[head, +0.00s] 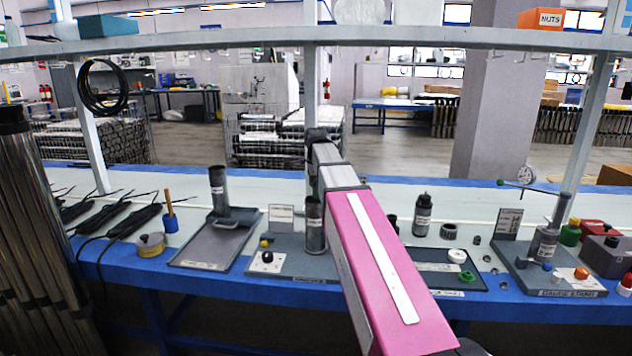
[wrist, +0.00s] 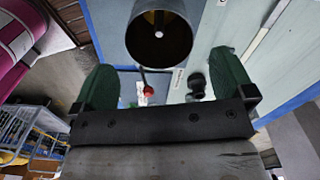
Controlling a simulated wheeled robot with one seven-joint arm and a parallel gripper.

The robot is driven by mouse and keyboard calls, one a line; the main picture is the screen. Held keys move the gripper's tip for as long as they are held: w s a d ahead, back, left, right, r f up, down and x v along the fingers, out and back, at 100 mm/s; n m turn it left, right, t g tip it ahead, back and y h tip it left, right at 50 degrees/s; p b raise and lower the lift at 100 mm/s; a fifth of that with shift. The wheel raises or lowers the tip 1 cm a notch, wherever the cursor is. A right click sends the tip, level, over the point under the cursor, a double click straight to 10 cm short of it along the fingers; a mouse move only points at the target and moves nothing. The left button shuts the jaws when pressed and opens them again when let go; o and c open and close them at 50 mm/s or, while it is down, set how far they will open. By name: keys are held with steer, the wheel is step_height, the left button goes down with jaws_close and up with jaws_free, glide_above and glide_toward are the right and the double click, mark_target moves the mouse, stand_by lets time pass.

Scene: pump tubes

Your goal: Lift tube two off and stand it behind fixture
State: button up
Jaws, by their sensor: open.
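In the head view a dark labelled tube (head: 315,222) stands upright at the middle fixture (head: 290,266), partly behind my pink arm. Another dark tube (head: 217,188) stands on the grey tray (head: 192,254) at left, and a grey one (head: 545,244) stands at the gauge stand. The labels are too small to read, so I cannot tell which is tube two. In the wrist view my gripper (wrist: 163,62) is open, its green fingers wide apart. A dark tube's hollow end (wrist: 160,36) shows between and beyond the fingertips, with a gap on each side. The head view hides my gripper.
The gauge stand (head: 562,292) with a dial stands at right. A dark bottle (head: 422,216), a mat with white and green caps (head: 464,262) and loose rings lie right of my arm. Cabled tools (head: 135,220) lie at left. A shelf (head: 400,36) spans above the bench.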

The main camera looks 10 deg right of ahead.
mark_target(317, 207)
step_height(317, 207, down, 8)
steer(key=shift+f, duration=0.1)
stand_by(0.4)
steer(key=c, duration=1.1)
steer(key=shift+o, duration=0.9)
steer(key=shift+c, duration=0.4)
steer(key=shift+r, duration=0.75)
